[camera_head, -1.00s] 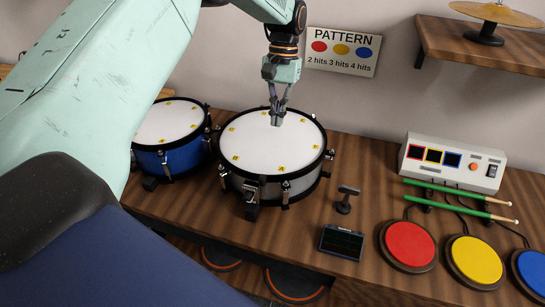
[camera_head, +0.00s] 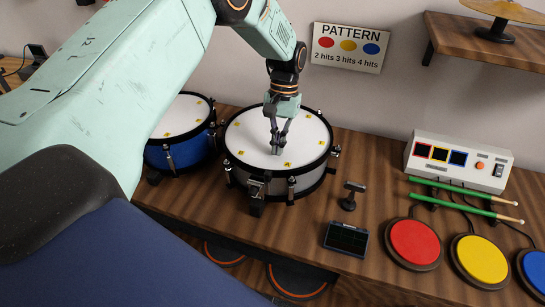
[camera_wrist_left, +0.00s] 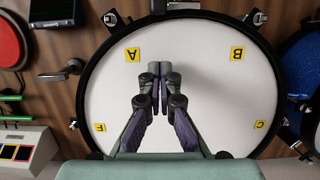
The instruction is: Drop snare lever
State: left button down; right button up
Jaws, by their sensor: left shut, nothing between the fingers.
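The snare drum (camera_head: 250,135) has a white head, a black hoop and a grey shell, and stands on the wooden table. A metal fitting (camera_head: 256,187), which looks like the snare lever, is on the front of its shell. My left gripper (camera_head: 276,150) points down over the drum head, near its front half, with the fingers shut and empty. I cannot tell whether the tips touch the head. In the left wrist view, the shut fingertips (camera_wrist_left: 160,75) lie over the white head (camera_wrist_left: 215,95), near yellow tags A and B. My right gripper is not in view.
A blue drum (camera_head: 180,135) stands left of the snare. To the right are a small stand (camera_head: 350,195), a dark screen (camera_head: 346,239), red (camera_head: 414,242) and yellow (camera_head: 480,258) pads, green drumsticks (camera_head: 465,201) and a white control box (camera_head: 455,160).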

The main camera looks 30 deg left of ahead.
aim_at(273, 167)
pick_arm(q)
jog(key=shift+s+d+f, duration=0.15)
jog(key=shift+s+f, duration=0.15)
jog(key=shift+f, duration=0.05)
jog(key=s, duration=0.3)
jog(key=shift+s+d+r, duration=0.15)
jog(key=shift+d+r, duration=0.05)
jog(key=shift+d, duration=0.15)
jog(key=shift+s, duration=0.15)
jog(key=shift+d+f, duration=0.1)
jog(key=shift+f, duration=0.05)
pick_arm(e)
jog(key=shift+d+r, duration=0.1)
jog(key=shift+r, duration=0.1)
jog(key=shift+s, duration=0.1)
pick_arm(q)
jog(key=shift+p, duration=0.45)
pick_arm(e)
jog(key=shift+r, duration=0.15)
